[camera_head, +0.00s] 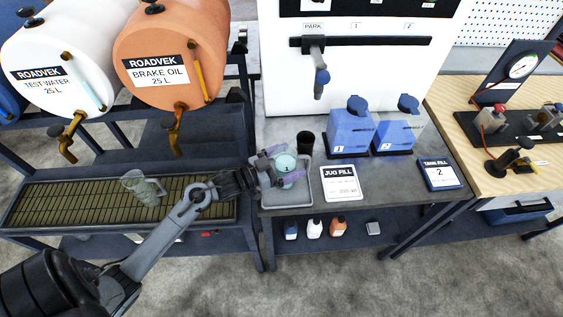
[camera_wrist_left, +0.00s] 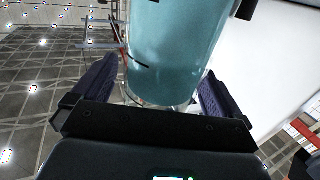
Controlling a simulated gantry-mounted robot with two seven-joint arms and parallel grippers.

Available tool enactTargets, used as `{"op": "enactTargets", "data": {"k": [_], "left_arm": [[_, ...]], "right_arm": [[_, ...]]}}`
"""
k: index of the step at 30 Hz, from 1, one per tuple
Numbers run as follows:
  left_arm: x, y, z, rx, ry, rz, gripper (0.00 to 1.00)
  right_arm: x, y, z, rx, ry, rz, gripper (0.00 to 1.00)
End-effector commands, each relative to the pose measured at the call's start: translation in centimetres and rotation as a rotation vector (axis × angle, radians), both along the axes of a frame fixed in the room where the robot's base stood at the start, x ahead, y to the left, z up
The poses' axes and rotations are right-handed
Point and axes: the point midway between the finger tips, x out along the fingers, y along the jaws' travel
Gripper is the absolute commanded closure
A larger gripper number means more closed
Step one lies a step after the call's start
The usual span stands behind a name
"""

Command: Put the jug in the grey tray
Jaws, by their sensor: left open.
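A clear jug of teal liquid (camera_head: 285,162) is at the grey tray (camera_head: 303,198) on the metal bench. It appears to stand in the tray, though its base is partly hidden by my gripper. My left gripper (camera_head: 283,166) reaches in from the left, its purple-padded fingers open on either side of the jug. In the left wrist view the teal jug (camera_wrist_left: 172,50) fills the space between and beyond the fingers (camera_wrist_left: 157,92). My right gripper is not in view.
Another clear jug (camera_head: 142,187) stands on the slatted drip grate (camera_head: 70,200) at left, below two drums with taps. A black cup (camera_head: 305,142) stands behind the tray. A JUG FILL card (camera_head: 341,184) and two blue containers (camera_head: 350,132) are to the right.

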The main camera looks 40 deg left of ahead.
Motion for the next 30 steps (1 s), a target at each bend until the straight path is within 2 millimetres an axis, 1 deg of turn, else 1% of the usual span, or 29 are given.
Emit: {"op": "enactTargets", "data": {"k": [2,7,15,21,26,30], "left_arm": [[-0.1,0.0,0.3,0.000,0.000,0.000,0.00],[-1.8,0.7,0.1,0.000,0.002,0.001,0.00],[-6.4,2.4,0.1,0.000,0.004,0.001,0.00],[-9.3,3.5,0.2,0.001,0.002,0.000,0.00],[-10.7,4.0,0.1,0.001,0.004,0.002,0.00],[-10.9,3.5,-0.5,0.025,0.041,0.029,0.00]], "right_arm": [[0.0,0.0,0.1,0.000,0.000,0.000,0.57],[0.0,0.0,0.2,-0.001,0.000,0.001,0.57],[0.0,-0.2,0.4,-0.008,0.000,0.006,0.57],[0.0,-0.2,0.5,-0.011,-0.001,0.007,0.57],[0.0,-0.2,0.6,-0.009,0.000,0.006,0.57],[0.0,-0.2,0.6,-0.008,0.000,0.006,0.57]]}}
